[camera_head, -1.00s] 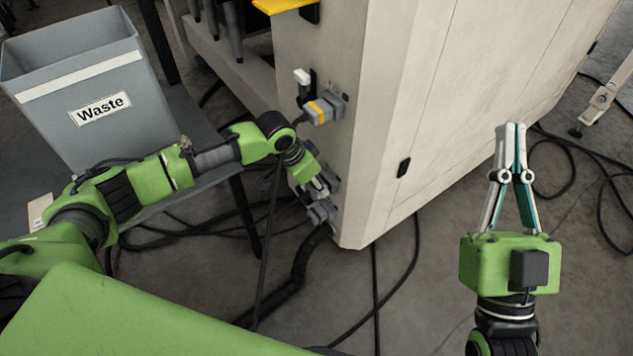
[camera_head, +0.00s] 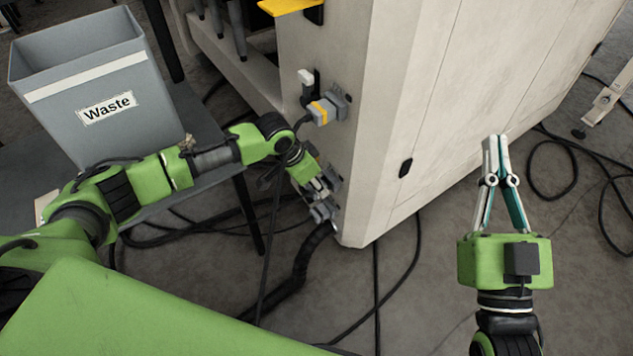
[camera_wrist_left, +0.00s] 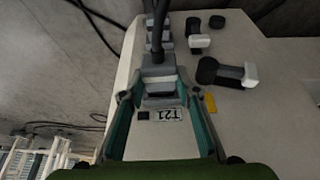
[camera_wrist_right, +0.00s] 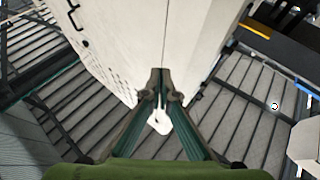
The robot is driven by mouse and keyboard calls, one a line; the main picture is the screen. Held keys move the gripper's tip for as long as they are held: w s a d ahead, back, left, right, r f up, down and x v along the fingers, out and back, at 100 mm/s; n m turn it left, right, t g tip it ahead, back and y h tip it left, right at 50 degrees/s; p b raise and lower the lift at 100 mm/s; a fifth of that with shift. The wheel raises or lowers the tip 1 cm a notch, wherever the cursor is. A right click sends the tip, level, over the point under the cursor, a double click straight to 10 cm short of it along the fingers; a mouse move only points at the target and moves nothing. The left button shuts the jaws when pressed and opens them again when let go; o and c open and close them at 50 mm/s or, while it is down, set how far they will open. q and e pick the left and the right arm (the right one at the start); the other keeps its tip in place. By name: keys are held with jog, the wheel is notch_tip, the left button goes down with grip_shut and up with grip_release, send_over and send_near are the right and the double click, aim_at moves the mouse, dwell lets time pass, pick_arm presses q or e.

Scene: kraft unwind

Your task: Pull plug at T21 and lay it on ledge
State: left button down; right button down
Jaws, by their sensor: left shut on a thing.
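The T21 label (camera_wrist_left: 168,115) is on the pale cabinet wall in the left wrist view. Just above it is a grey plug (camera_wrist_left: 159,82) with a black cable. My left gripper (camera_head: 325,187) is at the cabinet's lower corner in the head view. In the left wrist view its fingers (camera_wrist_left: 160,97) stand on both sides of the plug, shut on it. Whether the plug is fully seated in its socket cannot be told. My right gripper (camera_head: 495,142) is shut and empty in front of the cabinet; its tips also meet in the right wrist view (camera_wrist_right: 160,76).
A grey plug with a yellow band (camera_head: 323,111) sits higher on the same cabinet face. A pale ledge-like sill (camera_head: 253,87) runs along the cabinet's left side. A waste bin (camera_head: 95,85) stands at left. Black cables (camera_head: 400,275) lie on the floor.

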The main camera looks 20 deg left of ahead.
aim_at(305, 193)
pick_arm(q)
jog(key=shift+s+a, duration=0.15)
jog(key=shift+s+a+p, duration=0.25)
jog(key=shift+s+p, duration=0.05)
jog(key=shift+p, duration=0.3)
jog(key=shift+s+a+p, duration=0.2)
jog(key=shift+s+p, duration=0.1)
jog(key=shift+p, duration=0.05)
jog(key=shift+s+a+p, duration=0.35)
jog(key=shift+s+p, duration=0.1)
jog(key=shift+p, duration=0.05)
jog(key=shift+s+a, duration=0.15)
jog(key=shift+s, duration=0.05)
jog(key=shift+s+a+p, duration=0.15)
jog(key=shift+p, duration=0.25)
pick_arm(e)
notch_tip(305, 193, down, 19)
jog(key=s+d+g+h, duration=0.1)
jog(key=d+g+h, duration=0.2)
jog(key=g, duration=0.6)
jog(key=shift+s+m+g, duration=0.3)
jog(key=shift+g, duration=0.1)
